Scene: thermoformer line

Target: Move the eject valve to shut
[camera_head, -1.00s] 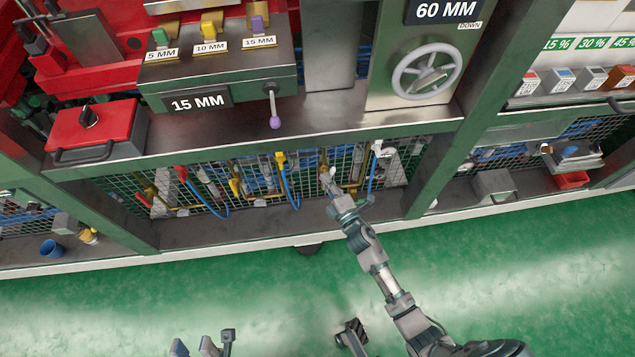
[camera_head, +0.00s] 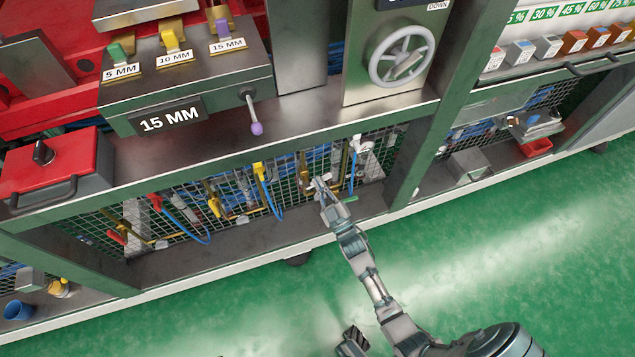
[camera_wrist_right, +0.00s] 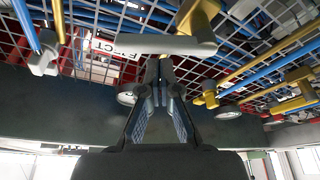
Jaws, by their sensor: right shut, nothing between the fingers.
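The eject valve shows in the right wrist view, with a brass body (camera_wrist_right: 200,16) and a pale grey lever (camera_wrist_right: 168,45) lying roughly crosswise in that picture. An upside-down EJECT label (camera_wrist_right: 118,48) is beside it. My right gripper (camera_wrist_right: 158,88) is shut and empty, its fingertips just below the lever in the picture; I cannot tell whether they touch it. In the head view my right gripper (camera_head: 322,187) is at the mesh panel under the machine and covers much of the valve.
A green post (camera_head: 424,150) stands right of the bay. The shelf ledge overhangs the valves. The green floor in front is clear.

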